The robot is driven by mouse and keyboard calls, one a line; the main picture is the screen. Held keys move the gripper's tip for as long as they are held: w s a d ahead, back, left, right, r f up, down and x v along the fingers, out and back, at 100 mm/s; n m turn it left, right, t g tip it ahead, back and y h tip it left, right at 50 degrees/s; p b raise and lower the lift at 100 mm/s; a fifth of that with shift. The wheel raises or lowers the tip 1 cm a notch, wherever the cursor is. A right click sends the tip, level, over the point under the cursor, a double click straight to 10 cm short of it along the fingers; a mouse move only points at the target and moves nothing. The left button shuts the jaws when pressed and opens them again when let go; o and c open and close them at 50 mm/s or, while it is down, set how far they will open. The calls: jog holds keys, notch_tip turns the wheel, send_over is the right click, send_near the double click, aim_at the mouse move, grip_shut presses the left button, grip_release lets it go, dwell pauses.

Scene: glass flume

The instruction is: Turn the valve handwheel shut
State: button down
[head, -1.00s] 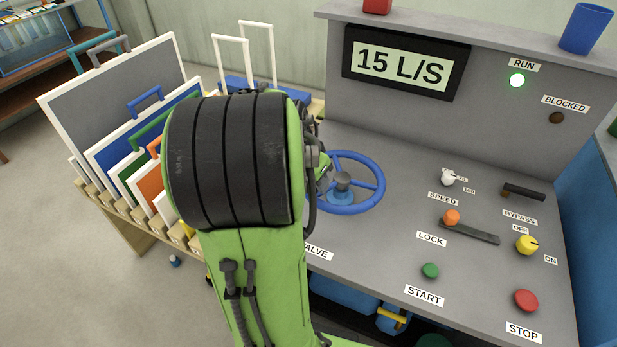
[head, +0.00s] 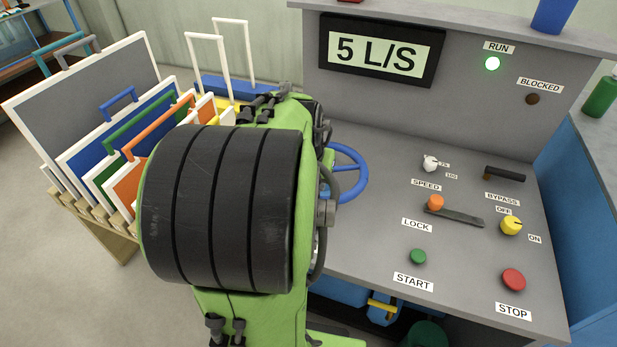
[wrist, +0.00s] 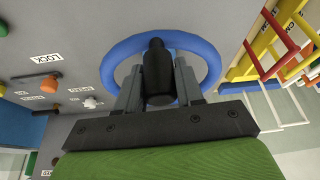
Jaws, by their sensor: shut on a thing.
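The blue valve handwheel (head: 352,172) lies on the grey console's top, mostly hidden behind my green arm in the head view. In the wrist view the blue wheel rim (wrist: 124,58) shows as a ring, with a dark knob (wrist: 157,72) in front of it. My gripper (wrist: 158,88) is shut on the handwheel's dark knob, with one grey finger on each side. In the head view my gripper is hidden behind the arm. The display (head: 376,55) reads 5 L/S. The green RUN lamp (head: 493,63) is lit and the BLOCKED lamp (head: 532,98) is dark.
The console top holds a white speed knob (head: 430,163), an orange lock knob (head: 435,201), a yellow switch (head: 511,225), a green start button (head: 418,256) and a red stop button (head: 513,279). A rack of framed panels (head: 92,85) stands on the left.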

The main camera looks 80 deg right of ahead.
jog(key=shift+s+d+r, duration=0.1)
jog(key=shift+d+r, duration=0.05)
jog(key=c, duration=0.8)
grip_release()
jog(key=p+v, duration=0.6)
jog(key=v, duration=0.9)
jog(key=shift+a+r, duration=0.25)
